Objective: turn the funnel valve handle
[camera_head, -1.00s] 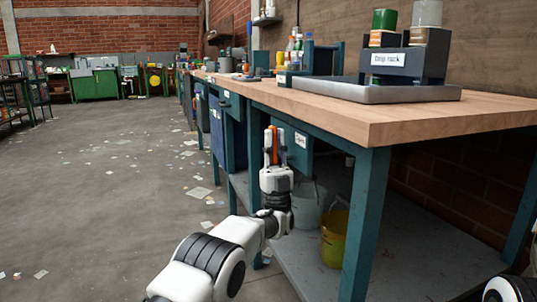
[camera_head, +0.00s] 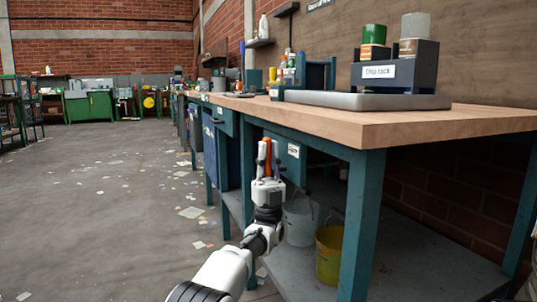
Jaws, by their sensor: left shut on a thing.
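My left gripper (camera_head: 268,150) stands upright in front of the workbench's teal side, its fingers pointing up. It is shut on a narrow orange piece (camera_head: 267,157), which shows between the fingers below the bench top. Most of the orange piece is hidden by the fingers, and I cannot tell whether it is the valve handle. I cannot make out a funnel in this view. My right gripper is not in view.
The wooden bench top (camera_head: 440,122) carries a grey tray (camera_head: 360,101) and a dark drip rack (camera_head: 425,65) with cans. A teal leg (camera_head: 361,225) stands right of my arm. A pale bucket (camera_head: 300,222) and yellow bucket (camera_head: 329,255) sit on the lower shelf. The floor at left is open.

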